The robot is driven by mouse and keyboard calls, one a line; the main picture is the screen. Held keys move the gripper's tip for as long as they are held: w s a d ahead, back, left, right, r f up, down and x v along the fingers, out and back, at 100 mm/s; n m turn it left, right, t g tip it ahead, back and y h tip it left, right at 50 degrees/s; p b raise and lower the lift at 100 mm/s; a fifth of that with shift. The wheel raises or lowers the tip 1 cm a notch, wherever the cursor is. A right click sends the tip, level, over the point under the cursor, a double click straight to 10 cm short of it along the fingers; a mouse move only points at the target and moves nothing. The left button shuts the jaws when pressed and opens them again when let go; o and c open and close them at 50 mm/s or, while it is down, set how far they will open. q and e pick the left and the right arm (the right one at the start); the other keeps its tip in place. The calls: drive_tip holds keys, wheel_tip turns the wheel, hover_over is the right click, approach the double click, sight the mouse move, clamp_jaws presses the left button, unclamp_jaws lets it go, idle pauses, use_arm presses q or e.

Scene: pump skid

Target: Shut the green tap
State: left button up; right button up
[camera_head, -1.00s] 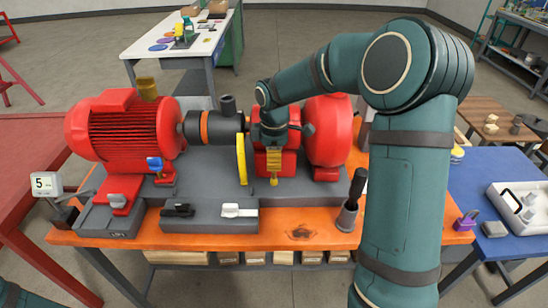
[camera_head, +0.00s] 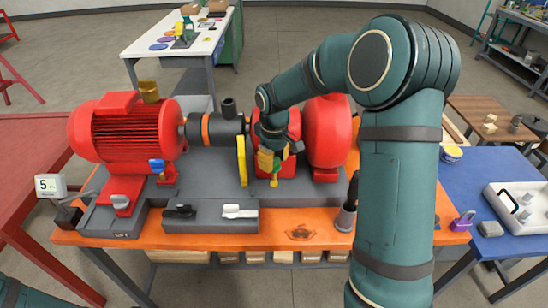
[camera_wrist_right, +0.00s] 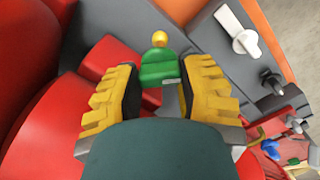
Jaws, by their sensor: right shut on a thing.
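The green tap (camera_wrist_right: 159,72) lies between the two yellow-padded fingers in the right wrist view, with a yellow ball knob (camera_wrist_right: 160,39) beyond it. My right gripper (camera_head: 269,163) is shut on it, in front of the red pump at the middle of the skid. In the head view only a little green (camera_head: 275,167) shows below the fingers; the rest of the tap is hidden. My left gripper is out of view.
A yellow disc (camera_head: 242,161) stands just left of the gripper. A blue-handled tap (camera_head: 156,165) and a white-handled one (camera_head: 121,202) are further left. Black (camera_head: 180,211) and white (camera_head: 239,211) handles sit on the grey block in front. A dark-handled tool stands in a holder (camera_head: 345,219) at right.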

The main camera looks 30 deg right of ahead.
sight(274, 160)
drive_tip(key=m+p, duration=0.1)
drive_tip(key=m, duration=0.4)
drive_tip(key=shift+m, duration=0.3)
drive_tip(key=shift+f+m+p, duration=0.1)
drive_tip(key=shift+m+p, duration=0.5)
drive_tip(key=shift+m, duration=1.5)
drive_tip(key=o, duration=1.2)
wheel_tip(274, 160, up, 12)
